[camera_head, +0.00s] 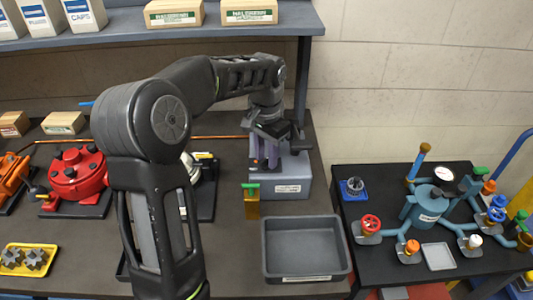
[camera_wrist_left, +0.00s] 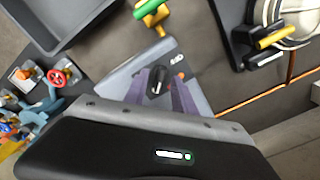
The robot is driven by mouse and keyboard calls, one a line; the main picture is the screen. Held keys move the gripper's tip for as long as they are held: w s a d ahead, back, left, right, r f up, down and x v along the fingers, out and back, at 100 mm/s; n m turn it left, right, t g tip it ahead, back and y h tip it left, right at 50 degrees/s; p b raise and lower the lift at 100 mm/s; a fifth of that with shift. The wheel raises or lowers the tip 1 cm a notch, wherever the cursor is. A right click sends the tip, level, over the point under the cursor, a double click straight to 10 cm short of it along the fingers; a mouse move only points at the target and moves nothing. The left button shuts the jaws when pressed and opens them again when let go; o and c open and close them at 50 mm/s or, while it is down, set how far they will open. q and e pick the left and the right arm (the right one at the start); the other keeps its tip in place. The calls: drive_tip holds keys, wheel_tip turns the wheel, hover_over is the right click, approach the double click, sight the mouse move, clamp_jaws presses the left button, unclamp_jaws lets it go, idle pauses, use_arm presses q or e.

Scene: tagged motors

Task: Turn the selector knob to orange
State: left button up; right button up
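A grey box (camera_head: 292,183) with a white label stands on the dark bench, and its sloped top also shows in the left wrist view (camera_wrist_left: 193,75). A black knob (camera_wrist_left: 157,81) sits on that top, with a small orange spot beside it, partly covered by a finger. My left gripper (camera_head: 268,160) is over the box, pointing down. In the left wrist view its two purple fingers (camera_wrist_left: 160,97) are apart, one on each side of the knob. I cannot tell whether they touch it. My right gripper is not in view.
A brass piece with a green top (camera_head: 251,200) stands close to the left of the box. An empty grey tray (camera_head: 342,262) lies in front. Red equipment (camera_head: 78,174) is at left; a side table holds a blue vessel with valves (camera_head: 425,207).

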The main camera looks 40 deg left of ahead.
use_arm(q)
drive_tip(key=shift+c, duration=0.4)
clamp_jaws()
